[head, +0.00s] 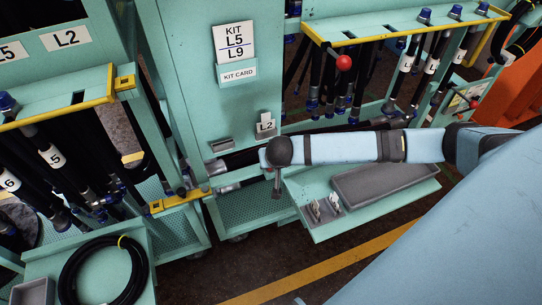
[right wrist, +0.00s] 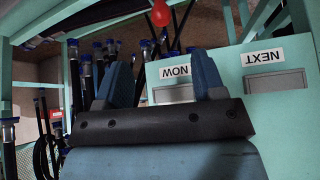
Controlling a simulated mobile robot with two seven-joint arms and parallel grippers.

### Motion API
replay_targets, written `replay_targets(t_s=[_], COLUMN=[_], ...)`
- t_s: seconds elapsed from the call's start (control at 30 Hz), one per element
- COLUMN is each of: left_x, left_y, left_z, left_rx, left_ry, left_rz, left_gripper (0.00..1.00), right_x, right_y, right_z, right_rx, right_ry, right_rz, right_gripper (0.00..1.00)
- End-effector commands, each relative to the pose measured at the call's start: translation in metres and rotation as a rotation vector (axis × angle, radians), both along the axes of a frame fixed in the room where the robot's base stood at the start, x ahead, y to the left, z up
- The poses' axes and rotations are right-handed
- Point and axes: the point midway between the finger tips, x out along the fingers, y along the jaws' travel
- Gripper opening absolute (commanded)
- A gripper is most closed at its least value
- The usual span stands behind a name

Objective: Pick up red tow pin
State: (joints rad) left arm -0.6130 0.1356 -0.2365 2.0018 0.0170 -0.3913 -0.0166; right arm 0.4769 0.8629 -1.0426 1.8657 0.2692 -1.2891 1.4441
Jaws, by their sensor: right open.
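The red tow pin (head: 344,62) shows as a red ball-shaped head in the head view. It is just below the yellow-edged hose rack at the upper middle, among hanging black hoses. In the right wrist view a red rounded piece (right wrist: 161,14) shows at the top edge, beyond the fingertips and apart from them. My right gripper (right wrist: 160,68) is open with nothing between its fingers. In the head view my right arm reaches in from the right, and its end (head: 277,180) is below and left of the red pin. My left gripper is not in view.
Hose racks (head: 405,25) with black hoses stand at both sides. A green panel carries a KIT L5 L9 card (head: 234,41). A shelf with a grey tray (head: 425,172) lies under my arm. A coiled hose (head: 135,270) is at lower left. Labels NOW (right wrist: 174,72) and NEXT (right wrist: 264,57) appear upside down.

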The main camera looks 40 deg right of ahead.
Motion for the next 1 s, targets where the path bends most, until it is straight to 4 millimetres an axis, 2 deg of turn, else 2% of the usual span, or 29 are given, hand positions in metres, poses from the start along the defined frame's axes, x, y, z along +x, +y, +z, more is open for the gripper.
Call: replay_targets(t_s=[0.3,0.57,0.8,1.0], left_x=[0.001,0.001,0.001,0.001], left_y=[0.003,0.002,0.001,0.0], left_z=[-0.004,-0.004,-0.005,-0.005], left_rx=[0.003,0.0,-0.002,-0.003], left_ry=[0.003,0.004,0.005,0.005], left_rz=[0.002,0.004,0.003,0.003], left_gripper=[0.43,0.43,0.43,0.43], right_x=[0.03,0.04,0.059,0.063], right_y=[-0.014,-0.018,-0.026,-0.028], right_z=[-0.051,-0.068,-0.097,-0.105], right_rx=[-0.001,-0.001,-0.001,0.0], right_ry=[0.001,-0.001,0.0,0.0], right_rz=[0.0,0.002,0.002,0.004], right_gripper=[0.63,0.63,0.63,0.63])
